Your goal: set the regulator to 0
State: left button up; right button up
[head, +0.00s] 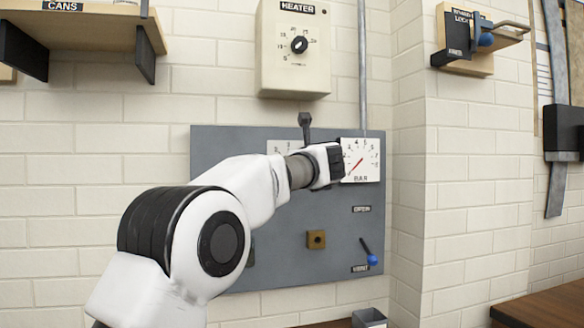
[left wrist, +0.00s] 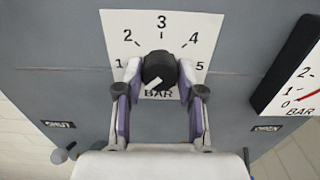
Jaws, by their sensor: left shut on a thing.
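The regulator is a dark round knob (left wrist: 158,68) on a white plate (left wrist: 118,28) marked 1 to 5 and BAR in the left wrist view. A pale mark on the knob slants toward its lower left. My left gripper (left wrist: 160,74) is shut on the knob, one finger on each side. The fingers cover part of the scale, and I cannot see a 0 on it. In the head view my arm hides the knob, and only part of the scale plate (head: 284,146) shows. My right gripper is not in view.
A BAR gauge (head: 361,160) with a red needle is close to the right of my wrist; its needle points lower left. The grey panel (head: 340,215) also bears a brown block (head: 316,239) and a blue-ended lever (head: 369,253). A heater box (head: 293,75) hangs above.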

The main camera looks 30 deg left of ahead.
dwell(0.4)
pick_arm(q)
jog(key=o, duration=1.1)
jog(key=shift+o, duration=0.2)
jog(key=v, duration=1.2)
jog(key=shift+f, duration=0.1)
